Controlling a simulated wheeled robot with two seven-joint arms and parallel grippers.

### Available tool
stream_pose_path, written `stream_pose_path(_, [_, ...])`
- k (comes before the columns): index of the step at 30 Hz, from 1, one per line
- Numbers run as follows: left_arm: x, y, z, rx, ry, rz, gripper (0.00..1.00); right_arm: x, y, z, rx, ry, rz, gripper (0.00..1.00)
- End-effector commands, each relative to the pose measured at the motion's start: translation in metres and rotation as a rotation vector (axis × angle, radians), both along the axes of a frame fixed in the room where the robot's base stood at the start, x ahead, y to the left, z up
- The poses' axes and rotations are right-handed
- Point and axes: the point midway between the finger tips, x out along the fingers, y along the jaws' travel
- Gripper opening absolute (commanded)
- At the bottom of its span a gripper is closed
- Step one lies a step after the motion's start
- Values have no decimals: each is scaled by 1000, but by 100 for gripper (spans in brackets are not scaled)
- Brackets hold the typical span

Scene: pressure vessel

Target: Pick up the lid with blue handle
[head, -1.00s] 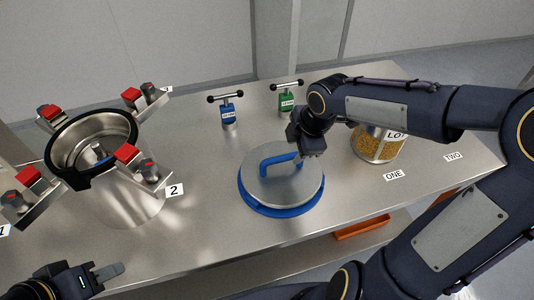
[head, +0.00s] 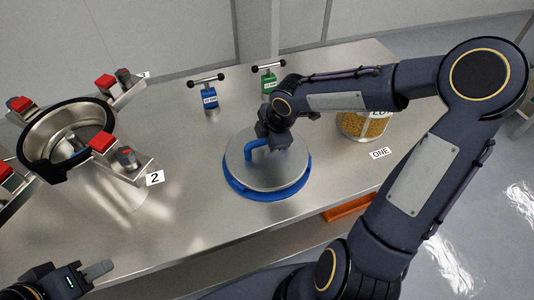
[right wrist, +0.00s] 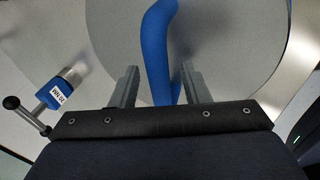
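The lid (head: 280,176) is a grey disc with a blue rim and a blue arched handle (head: 249,150). It lies flat on the steel table right of the vessel. My right gripper (head: 272,143) is over the lid at the handle. In the right wrist view the blue handle (right wrist: 158,50) passes between the two grey fingers of my right gripper (right wrist: 158,88), which stand apart with gaps beside it. My left gripper (head: 88,275) is at the lower left, away from the lid; only part of it shows and its opening is unclear.
The open pressure vessel (head: 112,195) with several red-topped clamps stands at the left. A blue T-handle tool (head: 210,97) and a green one (head: 268,82) stand behind the lid. A jar of yellow grains (head: 362,126) is at the right, partly behind my arm.

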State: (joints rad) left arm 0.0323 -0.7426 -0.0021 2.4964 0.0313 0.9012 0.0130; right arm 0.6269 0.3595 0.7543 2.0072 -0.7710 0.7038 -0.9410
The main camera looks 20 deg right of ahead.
Motion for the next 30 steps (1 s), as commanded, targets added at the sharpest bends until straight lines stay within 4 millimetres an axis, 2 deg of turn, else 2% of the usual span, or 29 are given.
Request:
stream_pose_path(1, [0,0,0,0,0,0,36,0,0,0,0,0,0,37])
stream_pose_path(9, [0,0,0,0,0,0,36,0,0,0,0,0,0,1])
stream_pose_path(10, [0,0,0,0,0,0,36,0,0,0,0,0,0,0])
stream_pose_path(30, [0,0,0,0,0,0,36,0,0,0,1,1,-4,0])
